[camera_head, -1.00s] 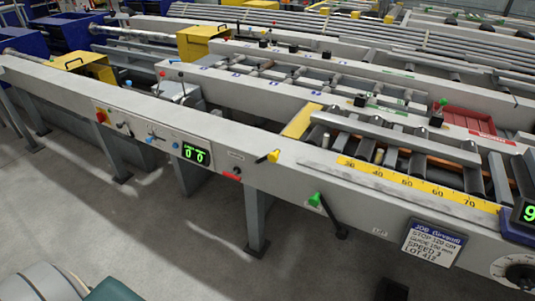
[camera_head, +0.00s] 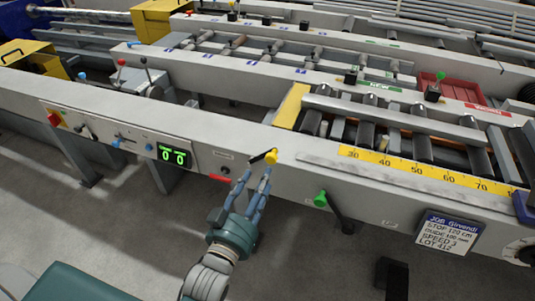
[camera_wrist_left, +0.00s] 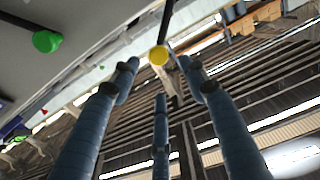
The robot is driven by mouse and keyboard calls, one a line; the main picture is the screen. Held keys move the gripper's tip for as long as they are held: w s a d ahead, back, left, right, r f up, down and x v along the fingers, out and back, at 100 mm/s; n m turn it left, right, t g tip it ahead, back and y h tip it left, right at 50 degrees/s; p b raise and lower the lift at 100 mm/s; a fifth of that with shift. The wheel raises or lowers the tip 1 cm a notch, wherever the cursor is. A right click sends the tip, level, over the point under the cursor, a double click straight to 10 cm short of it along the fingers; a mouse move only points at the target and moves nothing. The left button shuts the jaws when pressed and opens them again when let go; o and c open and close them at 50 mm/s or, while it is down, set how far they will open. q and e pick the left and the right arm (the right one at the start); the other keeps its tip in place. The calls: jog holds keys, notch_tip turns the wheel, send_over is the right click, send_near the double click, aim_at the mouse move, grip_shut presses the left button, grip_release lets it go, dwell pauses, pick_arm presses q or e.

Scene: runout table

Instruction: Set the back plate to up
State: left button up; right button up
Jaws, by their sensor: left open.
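A short black lever with a yellow knob (camera_head: 271,157) sticks out from the front rail, tilted to the right. My left gripper (camera_head: 256,174) is open just below and in front of this knob. In the left wrist view the yellow knob (camera_wrist_left: 158,55) lies between the tips of the spread fingers (camera_wrist_left: 158,68), with no clear contact. A second lever with a green knob (camera_head: 320,199) is on the rail to the right; its green knob (camera_wrist_left: 47,41) also shows in the left wrist view. I cannot tell which part is the back plate. My right gripper is out of view.
A control panel with a green display (camera_head: 174,156) and a red button (camera_head: 54,119) is on the rail to the left. A yellow scale (camera_head: 420,172) and rollers lie above. A job sign (camera_head: 447,232) hangs at the right.

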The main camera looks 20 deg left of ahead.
aim_at(270, 160)
pick_arm(q)
jog(key=w+p, duration=0.1)
jog(key=w, duration=0.8)
jog(key=shift+w+d, duration=0.15)
jog(key=shift+w, duration=0.15)
grip_shut()
